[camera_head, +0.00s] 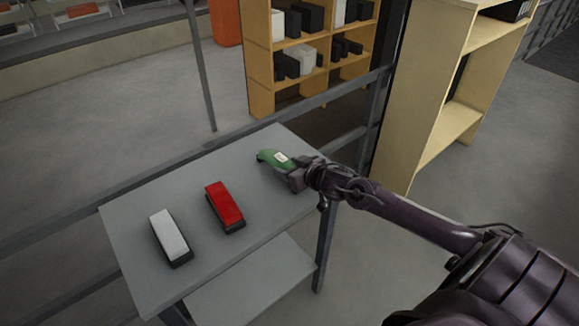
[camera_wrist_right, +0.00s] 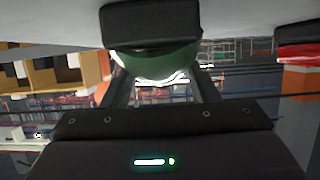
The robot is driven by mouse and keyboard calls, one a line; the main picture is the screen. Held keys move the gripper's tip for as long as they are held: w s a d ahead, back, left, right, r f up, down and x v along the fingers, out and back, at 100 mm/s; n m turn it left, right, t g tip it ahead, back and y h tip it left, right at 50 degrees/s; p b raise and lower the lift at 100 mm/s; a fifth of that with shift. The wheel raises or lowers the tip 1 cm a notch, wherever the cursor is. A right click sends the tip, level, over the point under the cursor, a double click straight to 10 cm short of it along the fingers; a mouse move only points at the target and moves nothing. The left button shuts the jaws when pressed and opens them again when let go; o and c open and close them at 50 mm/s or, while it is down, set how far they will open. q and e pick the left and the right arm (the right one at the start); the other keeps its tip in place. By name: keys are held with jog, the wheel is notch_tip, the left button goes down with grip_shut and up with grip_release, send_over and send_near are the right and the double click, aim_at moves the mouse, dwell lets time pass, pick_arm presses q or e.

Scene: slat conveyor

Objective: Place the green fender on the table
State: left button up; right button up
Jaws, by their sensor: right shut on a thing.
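The green fender (camera_head: 272,158) is at the far right end of the grey table (camera_head: 182,191) in the head view. My right gripper (camera_head: 291,172) is shut on it. In the right wrist view the green fender (camera_wrist_right: 158,64) sits between the two fingers, its dark side facing the camera. The fender is at or just above the tabletop; I cannot tell if it touches. The gripper covers part of it. My left gripper is not in view.
A red fender (camera_head: 224,203) and a white fender (camera_head: 168,232) lie on the table, left of the green one. Bare tabletop lies between them and around them. A grey rail (camera_head: 150,182) runs behind the table. Wooden shelves (camera_head: 257,60) stand beyond.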

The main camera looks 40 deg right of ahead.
jog(key=o, duration=1.2)
jog(key=shift+f, duration=0.1)
jog(key=shift+s, duration=0.1)
jog(key=a+p+v, duration=0.1)
jog(key=v, duration=1.1)
jog(key=shift+d+p, duration=0.35)
jog(key=shift+d, duration=0.05)
